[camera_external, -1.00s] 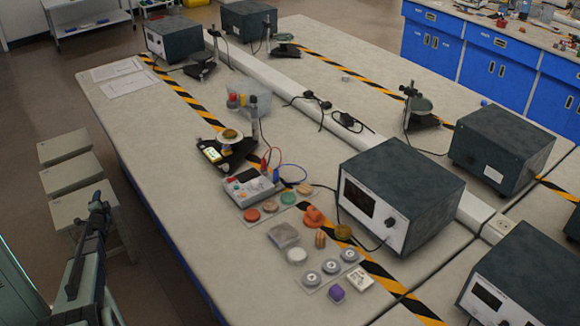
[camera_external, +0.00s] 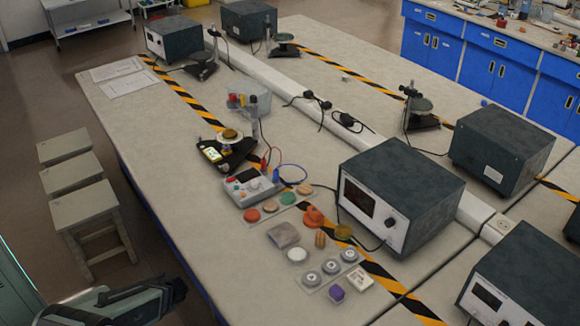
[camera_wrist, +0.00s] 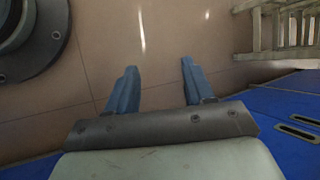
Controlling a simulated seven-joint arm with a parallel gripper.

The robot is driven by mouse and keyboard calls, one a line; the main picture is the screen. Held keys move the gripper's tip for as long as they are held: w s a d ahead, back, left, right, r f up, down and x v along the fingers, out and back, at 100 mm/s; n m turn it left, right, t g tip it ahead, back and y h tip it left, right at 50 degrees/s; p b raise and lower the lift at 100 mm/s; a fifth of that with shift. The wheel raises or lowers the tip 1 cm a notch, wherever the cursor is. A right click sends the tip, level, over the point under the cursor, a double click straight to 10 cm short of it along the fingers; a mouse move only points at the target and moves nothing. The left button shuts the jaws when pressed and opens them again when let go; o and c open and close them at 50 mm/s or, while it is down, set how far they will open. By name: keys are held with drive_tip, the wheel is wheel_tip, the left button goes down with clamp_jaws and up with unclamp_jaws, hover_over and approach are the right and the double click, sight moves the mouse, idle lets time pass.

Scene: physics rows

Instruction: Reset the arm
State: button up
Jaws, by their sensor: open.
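My gripper (camera_wrist: 160,80) shows in the wrist view with its two blue-grey fingers spread apart and nothing between them. Below the fingers, that view shows the brown tiled floor. In the external view my arm's end (camera_external: 172,290) is at the lower left, low beside the near side of the workbench (camera_external: 215,265). The fingertips cannot be made out clearly there. My gripper is clear of the items on the bench.
Stools (camera_external: 92,215) stand on the floor left of the bench. The bench holds a dark instrument box (camera_external: 405,185), a grey meter (camera_external: 248,187), a black stand (camera_external: 225,150) and several small coloured pieces. Blue cabinet fronts (camera_wrist: 285,110) are close at the wrist view's right.

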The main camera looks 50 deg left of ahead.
drive_tip(key=s+d+r+g, duration=0.3)
drive_tip(key=s+d, duration=0.1)
drive_tip(key=d, duration=0.3)
drive_tip(key=s+d+r+g, duration=0.3)
drive_tip(key=s+d, duration=0.1)
drive_tip(key=d, duration=0.4)
drive_tip(key=w+d+f+t+h, duration=0.2)
drive_tip(key=w+d+f, duration=0.1)
drive_tip(key=d, duration=0.8)
drive_tip(key=w+d+f+m+t+h, duration=0.1)
drive_tip(key=w+d+f+t+h, duration=0.1)
drive_tip(key=d, duration=0.9)
wheel_tip(320, 180, down, 2)
drive_tip(key=shift+w+f+h, duration=0.1)
drive_tip(key=shift+w+h, duration=0.4)
drive_tip(key=shift+w, duration=0.45)
drive_tip(key=shift+a, duration=0.1)
